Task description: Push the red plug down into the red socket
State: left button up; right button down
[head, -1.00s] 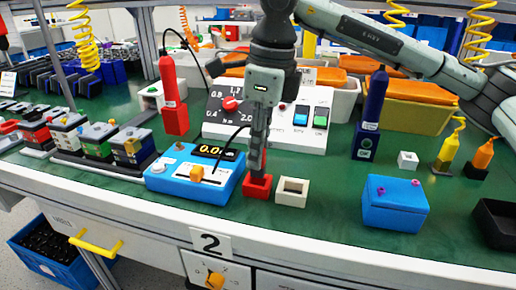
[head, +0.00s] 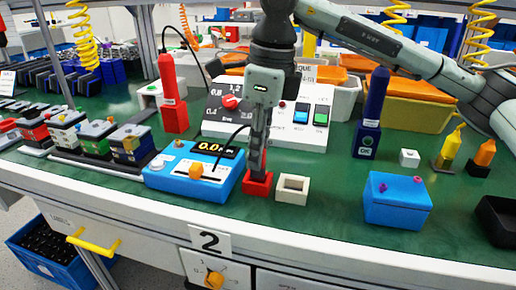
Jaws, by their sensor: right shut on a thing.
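The red socket (head: 257,183) is a small red block on the green bench top, right of the blue meter. My right gripper (head: 258,166) points straight down with its fingertips at the top of this block. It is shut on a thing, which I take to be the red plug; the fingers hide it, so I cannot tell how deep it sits. My left gripper is not in view.
A white panel (head: 285,136) with switches stands behind. A blue box (head: 397,202) is farther right. The bench front edge is near.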

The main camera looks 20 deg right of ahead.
jog(key=shift+f+b, duration=1)
jog(key=shift+f, duration=0.25)
jog(key=c, duration=1.4)
grip_release()
jog(key=shift+o, duration=0.2)
notch_tip(320, 180, up, 12)
jog(key=d, duration=0.1)
jog(key=shift+s, duration=0.35)
jog(key=shift+d, duration=0.1)
